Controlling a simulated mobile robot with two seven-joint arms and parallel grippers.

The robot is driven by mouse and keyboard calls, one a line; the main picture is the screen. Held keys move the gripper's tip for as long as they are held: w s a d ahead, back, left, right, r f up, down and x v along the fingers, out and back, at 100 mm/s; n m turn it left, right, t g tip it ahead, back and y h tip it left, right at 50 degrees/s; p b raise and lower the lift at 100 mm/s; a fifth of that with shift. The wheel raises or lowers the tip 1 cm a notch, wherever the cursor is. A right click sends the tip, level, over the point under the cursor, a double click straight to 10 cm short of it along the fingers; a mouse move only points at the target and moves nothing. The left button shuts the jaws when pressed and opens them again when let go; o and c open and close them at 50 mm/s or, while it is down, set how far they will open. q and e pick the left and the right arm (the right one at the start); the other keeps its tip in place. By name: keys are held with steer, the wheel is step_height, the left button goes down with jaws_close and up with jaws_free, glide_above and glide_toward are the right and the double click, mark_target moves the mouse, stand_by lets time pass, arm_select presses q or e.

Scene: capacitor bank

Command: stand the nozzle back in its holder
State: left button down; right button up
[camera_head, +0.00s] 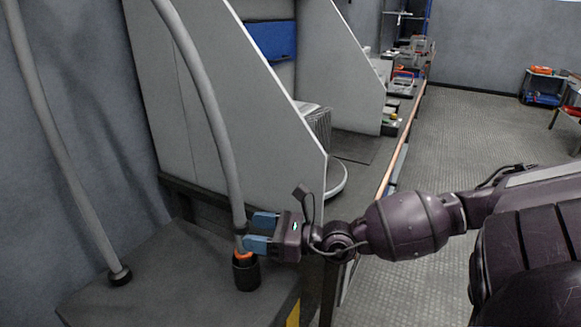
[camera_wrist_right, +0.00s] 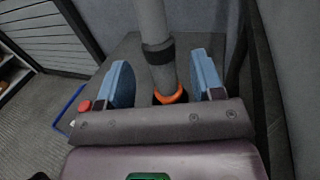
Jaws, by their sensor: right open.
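The nozzle (camera_head: 239,220) is the grey lower end of a thick hose. It stands nearly upright with its tip at the orange-rimmed black holder (camera_head: 246,274), and appears to sit in it. In the right wrist view the nozzle (camera_wrist_right: 168,78) has a black collar and runs down to the orange ring (camera_wrist_right: 172,98). My right gripper (camera_head: 249,231) is open, its blue fingers just above the holder. In the wrist view the nozzle stands between the fingers, with a visible gap on both sides. My left gripper is not in view.
The holder stands on a dark grey block (camera_head: 185,285) with a yellow-marked edge. A second hose (camera_head: 72,180) ends in a black foot at the left. Grey partition panels (camera_head: 230,110) rise behind. Open floor (camera_head: 465,125) lies to the right.

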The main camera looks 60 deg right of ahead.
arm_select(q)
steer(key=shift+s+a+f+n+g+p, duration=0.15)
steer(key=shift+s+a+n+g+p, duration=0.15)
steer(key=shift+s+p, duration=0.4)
arm_select(e)
steer(key=v, duration=0.8)
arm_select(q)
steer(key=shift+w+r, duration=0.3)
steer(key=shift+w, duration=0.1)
arm_select(e)
steer(key=shift+r, duration=0.1)
